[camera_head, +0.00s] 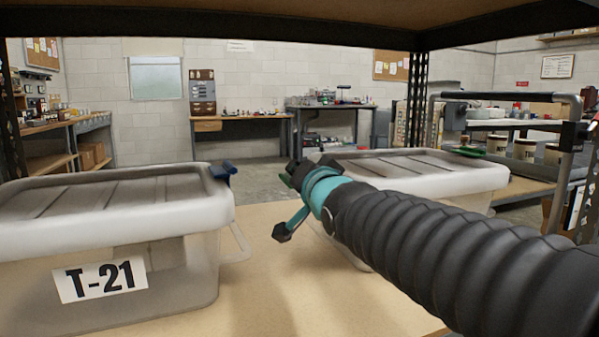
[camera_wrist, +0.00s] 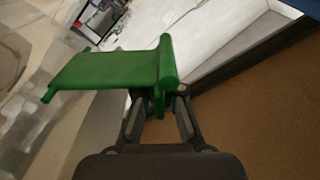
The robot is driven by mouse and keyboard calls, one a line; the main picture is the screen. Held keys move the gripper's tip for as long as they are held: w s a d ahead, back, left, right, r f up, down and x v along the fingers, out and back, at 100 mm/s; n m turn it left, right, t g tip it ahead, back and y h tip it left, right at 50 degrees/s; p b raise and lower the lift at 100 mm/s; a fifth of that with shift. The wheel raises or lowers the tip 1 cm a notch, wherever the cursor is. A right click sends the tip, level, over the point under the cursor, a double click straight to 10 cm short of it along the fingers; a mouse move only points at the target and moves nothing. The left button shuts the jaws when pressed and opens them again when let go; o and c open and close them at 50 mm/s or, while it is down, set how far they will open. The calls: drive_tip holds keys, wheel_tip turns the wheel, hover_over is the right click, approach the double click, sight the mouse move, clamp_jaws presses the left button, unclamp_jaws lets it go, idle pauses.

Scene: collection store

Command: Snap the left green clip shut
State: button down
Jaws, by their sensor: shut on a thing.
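The left green clip (camera_wrist: 112,70) fills the middle of the wrist view, with its flat flap reaching left and its thick rounded edge at the right. My gripper (camera_wrist: 158,112) is closed on the clip's lower part near that edge. In the head view, my gripper (camera_head: 289,204) is at the left end of the right-hand lidded bin (camera_head: 425,175). Only a dark green sliver of the clip (camera_head: 286,181) shows beside the fingers there. I cannot tell whether the clip is latched. Another green clip (camera_head: 466,151) sticks out at the bin's right end.
A clear bin labelled T-21 (camera_head: 110,280) stands on the left, with a blue clip (camera_head: 222,173) at its right end. Bare tan board (camera_head: 265,285) lies between the bins. A dark shelf beam (camera_head: 210,24) runs overhead. My arm covers the right bin's front.

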drive_tip(key=shift+r, duration=0.15)
idle(0.6)
drive_tip(key=c, duration=1.3)
unclamp_jaws()
drive_tip(key=shift+s+d, duration=0.1)
drive_tip(key=shift+s, duration=0.05)
drive_tip(key=v, duration=1.1)
drive_tip(key=shift+s, duration=0.3)
drive_tip(key=shift+d, duration=0.15)
